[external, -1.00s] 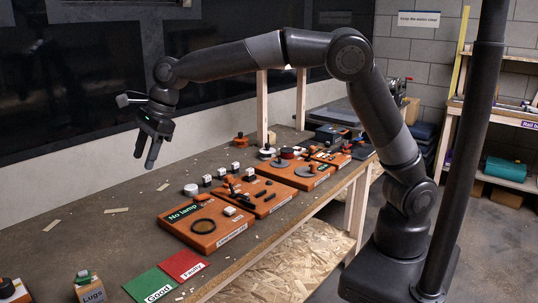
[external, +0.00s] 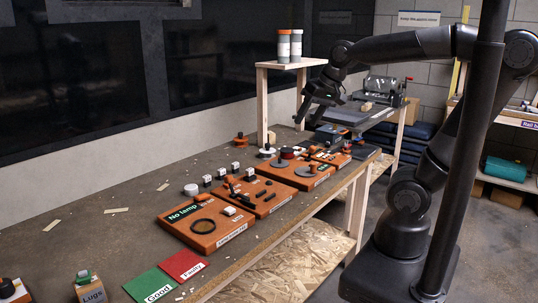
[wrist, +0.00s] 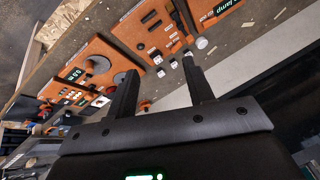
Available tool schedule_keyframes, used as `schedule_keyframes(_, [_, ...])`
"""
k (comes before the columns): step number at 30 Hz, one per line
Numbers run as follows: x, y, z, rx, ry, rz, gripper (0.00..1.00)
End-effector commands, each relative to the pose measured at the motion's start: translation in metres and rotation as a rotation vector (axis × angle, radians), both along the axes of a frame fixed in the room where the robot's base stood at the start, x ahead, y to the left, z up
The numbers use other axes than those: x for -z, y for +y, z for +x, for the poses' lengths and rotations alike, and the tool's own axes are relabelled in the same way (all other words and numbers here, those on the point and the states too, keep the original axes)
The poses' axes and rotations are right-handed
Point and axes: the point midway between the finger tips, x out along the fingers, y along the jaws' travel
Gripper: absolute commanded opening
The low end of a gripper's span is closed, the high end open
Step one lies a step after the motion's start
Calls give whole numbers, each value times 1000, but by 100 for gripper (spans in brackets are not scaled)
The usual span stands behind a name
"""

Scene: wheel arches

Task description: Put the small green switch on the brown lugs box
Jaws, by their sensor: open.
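A small green piece, which looks like the green switch (external: 84,274), rests on top of the small brown box labelled Lugs (external: 92,293), at the bottom left of the external view. Its fine detail is too small to tell. My gripper (external: 304,118) is high over the far part of the bench, well to the right of and away from the box. In the wrist view my gripper (wrist: 160,68) is open with nothing between its fingers. The box and green piece do not show clearly in the wrist view.
A green Good card (external: 153,285) and a red Faulty card (external: 183,265) lie right of the box. Orange boards (external: 205,228) with switches and knobs line the bench. A wooden stand (external: 290,64) holding two canisters rises near my gripper.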

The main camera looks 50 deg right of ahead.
Motion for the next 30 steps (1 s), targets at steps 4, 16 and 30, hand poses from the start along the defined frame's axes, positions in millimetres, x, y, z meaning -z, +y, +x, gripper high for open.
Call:
schedule_keyframes(4, [21, -26, -42, -129, -46, -147, 48])
schedule_keyframes(16, [42, -42, -73, -255, -63, -285, 48])
schedule_keyframes(30, [42, -42, -72, -253, -63, -282, 48])
